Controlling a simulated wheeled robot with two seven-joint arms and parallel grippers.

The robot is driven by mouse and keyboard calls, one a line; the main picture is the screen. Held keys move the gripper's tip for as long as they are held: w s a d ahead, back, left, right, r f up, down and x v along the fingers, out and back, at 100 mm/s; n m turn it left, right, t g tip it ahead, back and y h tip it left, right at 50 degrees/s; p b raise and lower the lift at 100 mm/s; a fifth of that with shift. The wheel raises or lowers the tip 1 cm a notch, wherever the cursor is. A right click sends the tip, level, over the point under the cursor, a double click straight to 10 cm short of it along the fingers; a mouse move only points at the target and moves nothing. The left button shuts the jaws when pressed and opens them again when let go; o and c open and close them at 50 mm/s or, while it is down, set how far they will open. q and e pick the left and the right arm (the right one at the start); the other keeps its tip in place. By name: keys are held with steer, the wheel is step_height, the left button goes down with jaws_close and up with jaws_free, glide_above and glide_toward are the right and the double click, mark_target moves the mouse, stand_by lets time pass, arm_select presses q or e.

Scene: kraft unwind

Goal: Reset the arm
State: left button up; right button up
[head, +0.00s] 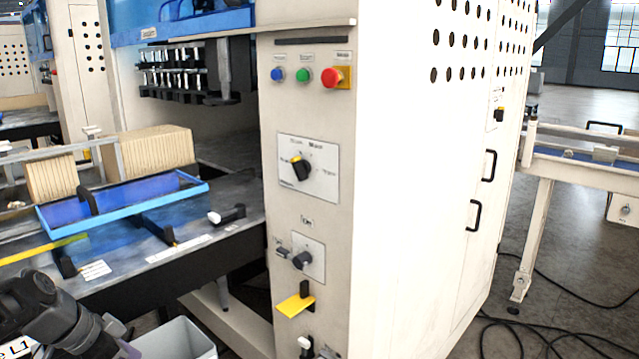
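Part of a dark arm of mine (62,318) shows at the lower left of the head view, below the machine's table. No gripper fingers can be made out on it, and my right arm does not show. A cream control panel (310,230) stands in the middle. It has blue (277,75), green (302,75) and red (331,77) push buttons on top. Below them are a large black rotary selector (301,168) with a yellow mark, a smaller black knob (302,260) and a yellow flag-like handle (295,305). Their labels are too small to read surely.
A blue tray (125,205) and stacked brown blocks (150,153) are on the dark table at left. A grey bin (180,340) stands below it. Black cables (540,335) lie on the floor at right, near a conveyor frame (535,225).

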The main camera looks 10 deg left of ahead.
arm_select(q)
steer(key=d+f+n+g, duration=0.1)
steer(key=d+f+n, duration=0.1)
steer(key=d+f, duration=0.85)
steer(key=d+f+n+g, duration=0.2)
steer(key=d+f, duration=0.3)
steer(key=f, duration=1.1)
steer(key=s+d+f+n+g, duration=0.1)
steer(key=s+d+f+n, duration=0.3)
steer(key=s+d+f, duration=0.9)
steer(key=s+d, duration=0.3)
steer(key=shift+s+h, duration=0.35)
steer(key=shift+h, duration=0.05)
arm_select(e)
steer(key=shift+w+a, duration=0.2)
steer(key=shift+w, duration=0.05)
arm_select(q)
steer(key=shift+c, duration=0.4)
